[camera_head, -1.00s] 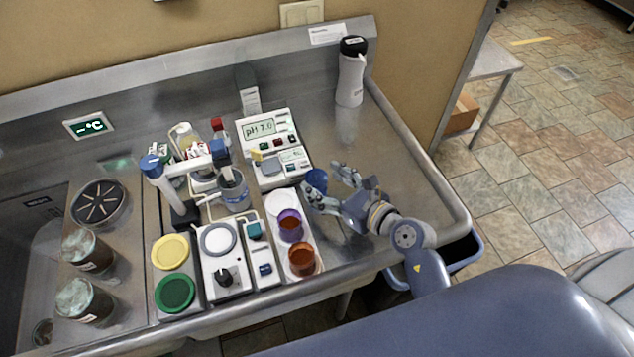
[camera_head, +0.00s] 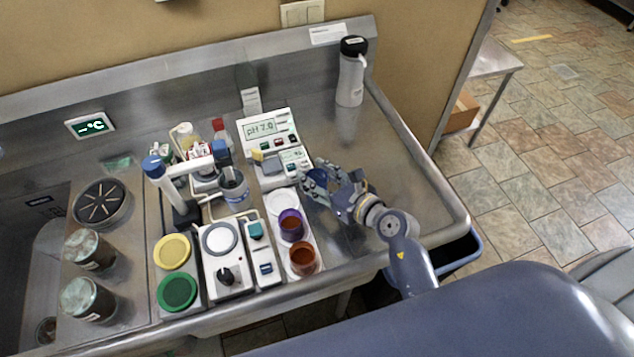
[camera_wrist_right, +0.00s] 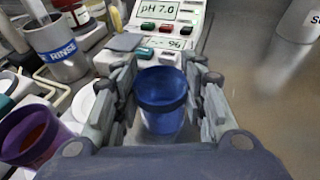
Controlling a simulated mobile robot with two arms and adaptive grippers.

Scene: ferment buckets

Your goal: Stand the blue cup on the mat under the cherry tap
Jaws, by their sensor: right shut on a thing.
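The blue cup (camera_wrist_right: 162,98) stands upright between the fingers of my right gripper (camera_wrist_right: 158,105), which is shut on it, in the right wrist view. In the head view my right gripper (camera_head: 318,182) is right of the tray with the cups and in front of the pH meter; its fingers hide most of the cup. I cannot tell whether the cup touches the steel surface. My left gripper is not in view. I cannot make out a tap marked cherry, nor which round pad is its mat.
A purple cup (camera_head: 291,224) and an orange-brown cup (camera_head: 303,256) stand on the tray beside an empty white disc (camera_head: 282,202). Yellow (camera_head: 172,251) and green (camera_head: 177,292) discs lie farther left. The pH meter (camera_head: 265,130) is behind.

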